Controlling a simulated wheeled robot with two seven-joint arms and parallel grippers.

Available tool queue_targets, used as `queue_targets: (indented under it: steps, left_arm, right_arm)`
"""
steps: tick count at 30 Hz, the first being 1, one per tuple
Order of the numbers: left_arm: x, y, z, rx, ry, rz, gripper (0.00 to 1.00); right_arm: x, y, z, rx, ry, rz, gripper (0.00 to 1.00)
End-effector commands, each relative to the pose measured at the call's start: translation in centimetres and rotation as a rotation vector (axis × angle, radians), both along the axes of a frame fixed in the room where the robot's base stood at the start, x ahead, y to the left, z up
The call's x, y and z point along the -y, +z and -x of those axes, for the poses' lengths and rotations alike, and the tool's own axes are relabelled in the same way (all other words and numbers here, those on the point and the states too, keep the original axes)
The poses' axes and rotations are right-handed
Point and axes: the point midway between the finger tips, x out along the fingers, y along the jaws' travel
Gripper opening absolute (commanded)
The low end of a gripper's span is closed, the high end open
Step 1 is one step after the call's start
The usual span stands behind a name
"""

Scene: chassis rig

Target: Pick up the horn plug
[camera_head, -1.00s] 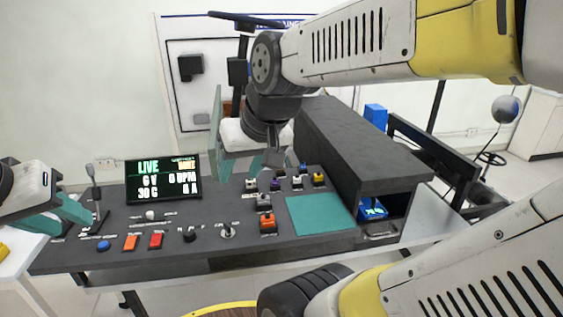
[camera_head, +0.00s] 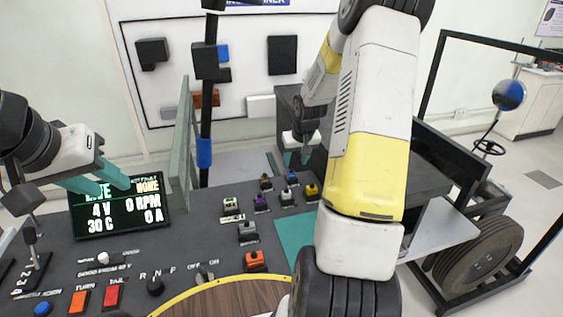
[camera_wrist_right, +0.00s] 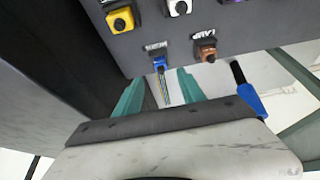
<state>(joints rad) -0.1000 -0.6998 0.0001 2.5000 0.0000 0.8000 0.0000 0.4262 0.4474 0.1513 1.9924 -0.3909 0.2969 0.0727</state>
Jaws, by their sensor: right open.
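Several coloured plugs stand in sockets on the dark console. The blue plug (camera_head: 292,179) is at the back of the group, and it also shows in the right wrist view (camera_wrist_right: 159,64), with thin wires trailing from it. Its label is too blurred to read, so I cannot confirm it is the horn plug. My right gripper (camera_head: 300,158) is open and empty behind the blue plug. In the right wrist view its teal fingers (camera_wrist_right: 160,80) lie either side of the wires, with the plug just past the tips. My left gripper (camera_head: 108,178) is open and empty by the display.
A brown plug (camera_wrist_right: 207,50) and a yellow plug (camera_wrist_right: 122,20) are close by. A dark raised box (camera_head: 430,180) stands right of the plugs. A green upright panel (camera_head: 184,140) and a black post (camera_head: 204,100) rise at the console's back.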

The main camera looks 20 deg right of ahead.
Motion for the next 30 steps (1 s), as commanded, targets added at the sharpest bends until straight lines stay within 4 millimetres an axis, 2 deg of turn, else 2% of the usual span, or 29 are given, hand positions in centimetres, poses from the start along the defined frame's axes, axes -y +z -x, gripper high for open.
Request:
queue_targets:
  steps: [16,19,26,30]
  left_arm:
    - [0.0,0.0,0.0,0.0,0.0,0.0,0.36]
    - [0.0,0.0,0.0,0.0,0.0,0.0,0.36]
    - [0.0,0.0,0.0,0.0,0.0,0.0,0.36]
    - [0.0,0.0,0.0,0.0,0.0,0.0,0.36]
  right_arm:
    - [0.1,-6.2,-3.0,-0.002,0.001,0.0,0.47]
    - [0.1,-6.8,-3.3,-0.002,0.0,0.0,0.47]
    - [0.2,-6.9,-3.3,0.0,0.0,0.0,0.47]
    - [0.2,-6.9,-3.3,-0.001,0.0,0.0,0.22]
